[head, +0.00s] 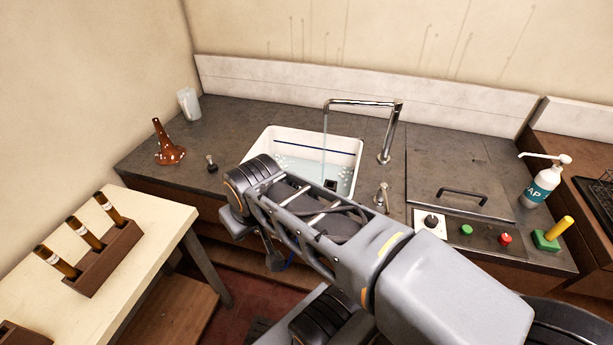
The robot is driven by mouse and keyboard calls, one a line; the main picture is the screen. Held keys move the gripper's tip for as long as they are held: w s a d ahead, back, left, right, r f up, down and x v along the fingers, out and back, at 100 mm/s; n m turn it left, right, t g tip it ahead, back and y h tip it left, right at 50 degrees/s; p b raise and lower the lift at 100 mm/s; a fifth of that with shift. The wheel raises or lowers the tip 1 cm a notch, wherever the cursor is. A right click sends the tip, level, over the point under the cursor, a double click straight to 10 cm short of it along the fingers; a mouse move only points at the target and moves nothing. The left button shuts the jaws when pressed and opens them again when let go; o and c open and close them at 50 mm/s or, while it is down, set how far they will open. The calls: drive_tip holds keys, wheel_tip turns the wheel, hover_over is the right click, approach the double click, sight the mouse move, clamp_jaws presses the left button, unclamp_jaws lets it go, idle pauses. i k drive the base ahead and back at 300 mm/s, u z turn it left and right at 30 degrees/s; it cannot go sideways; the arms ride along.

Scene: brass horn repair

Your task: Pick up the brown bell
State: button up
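The brown bell (168,144) stands on the dark grey counter at the back left, its narrow end up and leaning slightly left, its wide flared end down. Pale spots show on its flare. My arm reaches from the lower right to the front of the sink, and its far end folds down there. My gripper's fingers are hidden below and behind my arm, so I see nothing held. The visible part of my arm is to the right of the bell and apart from it.
A translucent jug (188,104) stands behind the bell and a small black knob (211,164) to its right. The sink (345,148) holds water under a running tap (388,130). A pale table (150,265) with a wooden rack (105,262) is front left.

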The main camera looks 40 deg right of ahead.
sight(172, 152)
drive_tip(key=k, duration=0.3)
drive_tip(key=u, duration=0.4)
drive_tip(key=i, duration=0.8)
drive_tip(key=u, duration=0.8)
